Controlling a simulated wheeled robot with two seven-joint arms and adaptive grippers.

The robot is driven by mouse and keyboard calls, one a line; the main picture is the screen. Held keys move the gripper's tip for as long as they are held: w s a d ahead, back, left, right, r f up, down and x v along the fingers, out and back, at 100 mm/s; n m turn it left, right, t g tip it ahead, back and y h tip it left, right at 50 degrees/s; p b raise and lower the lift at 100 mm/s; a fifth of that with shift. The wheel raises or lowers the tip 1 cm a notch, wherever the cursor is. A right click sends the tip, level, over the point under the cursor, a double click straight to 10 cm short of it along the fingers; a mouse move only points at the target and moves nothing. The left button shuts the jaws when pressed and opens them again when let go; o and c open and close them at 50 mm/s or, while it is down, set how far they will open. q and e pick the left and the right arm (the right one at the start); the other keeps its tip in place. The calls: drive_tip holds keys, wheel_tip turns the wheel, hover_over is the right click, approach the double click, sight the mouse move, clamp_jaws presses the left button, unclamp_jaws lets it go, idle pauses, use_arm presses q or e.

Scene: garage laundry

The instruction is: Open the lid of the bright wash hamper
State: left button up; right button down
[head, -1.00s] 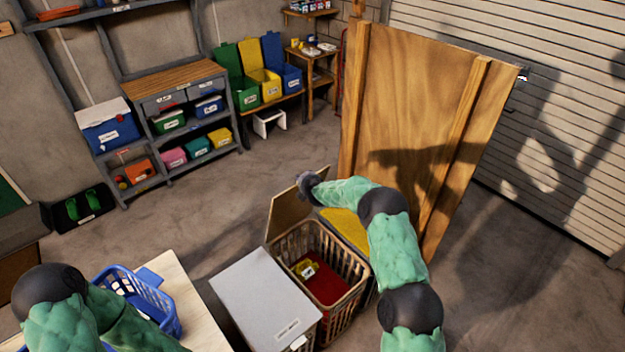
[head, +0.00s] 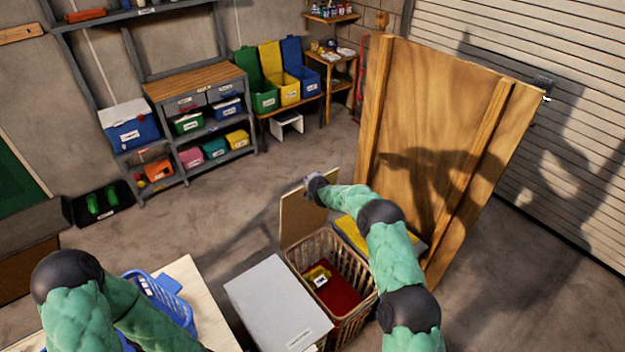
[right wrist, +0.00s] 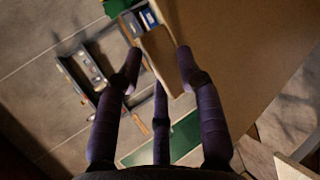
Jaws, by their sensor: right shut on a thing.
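The tan slatted hamper (head: 362,308) stands in the lower middle of the head view, with red cloth (head: 338,296) and a small yellow item (head: 318,275) inside. Its tan lid (head: 303,222) stands raised at the hamper's far left side, leaving the top open. My right gripper (head: 315,186) is shut on the lid near its upper edge. In the right wrist view, the fingers (right wrist: 155,75) reach toward the edge of the tan lid panel (right wrist: 235,60). My left arm enters at the lower left, but its gripper does not show.
A grey closed box (head: 275,300) stands left of the hamper. A yellow-topped bin (head: 352,234) is behind my right arm, beside a tall wooden panel (head: 440,140). A blue basket (head: 165,298) sits on a table at lower left. Open floor lies behind the lid.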

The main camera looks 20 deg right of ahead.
drive_tip(key=c, duration=1.2)
unclamp_jaws()
drive_tip(key=shift+s+a+f, duration=0.1)
drive_tip(key=shift+s+f, duration=0.15)
drive_tip(key=shift+f, duration=0.55)
drive_tip(key=shift+c, duration=0.2)
drive_tip(key=r+v, duration=0.1)
drive_tip(key=v, duration=1.1)
drive_tip(key=shift+w, duration=0.3)
drive_tip(key=shift+s, duration=0.1)
